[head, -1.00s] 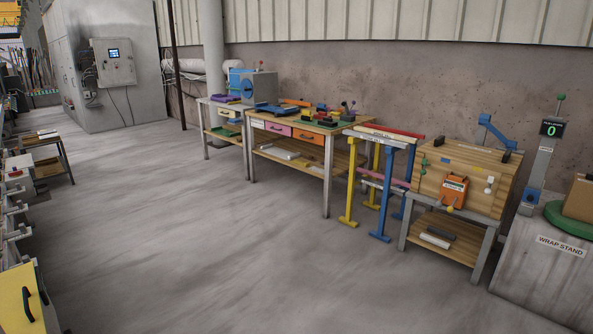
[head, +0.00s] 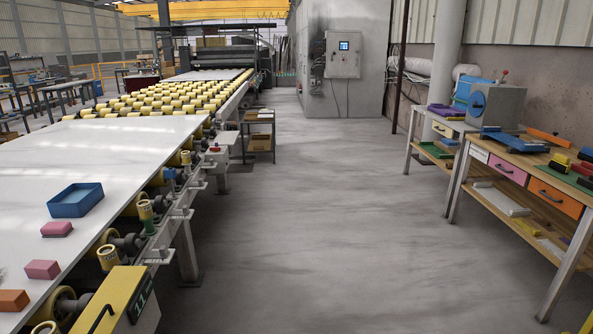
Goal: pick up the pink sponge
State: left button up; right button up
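Two small pink blocks lie on the white slab at the left of the head view. The farther pink block (head: 57,229) has a rosy top and sits just in front of a blue tray (head: 76,210). The nearer pink block (head: 42,269) is a little more mauve and lies close to the slab's right edge. I cannot tell for certain which of them is the pink sponge. Neither of my grippers is in view.
An orange block (head: 13,299) lies nearest on the slab (head: 25,180). Yellow rollers (head: 165,100) continue behind it. The floor (head: 310,220) is clear between conveyor and right-hand workbenches (head: 490,185).

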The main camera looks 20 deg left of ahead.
aim_at(57, 229)
jog(key=i+j+u, duration=0.15)
jog(key=i+u, duration=0.3)
jog(key=i, duration=0.25)
jog(key=i+l+u, duration=0.1)
jog(key=i+u, duration=0.35)
jog(key=i, duration=0.2)
jog(key=i+u, duration=0.25)
jog(key=u, duration=0.15)
jog(key=i+l+u, duration=0.15)
jog(key=u, duration=0.3)
jog(key=i+l+u, duration=0.2)
jog(key=u, duration=0.2)
jog(key=i+l, duration=0.05)
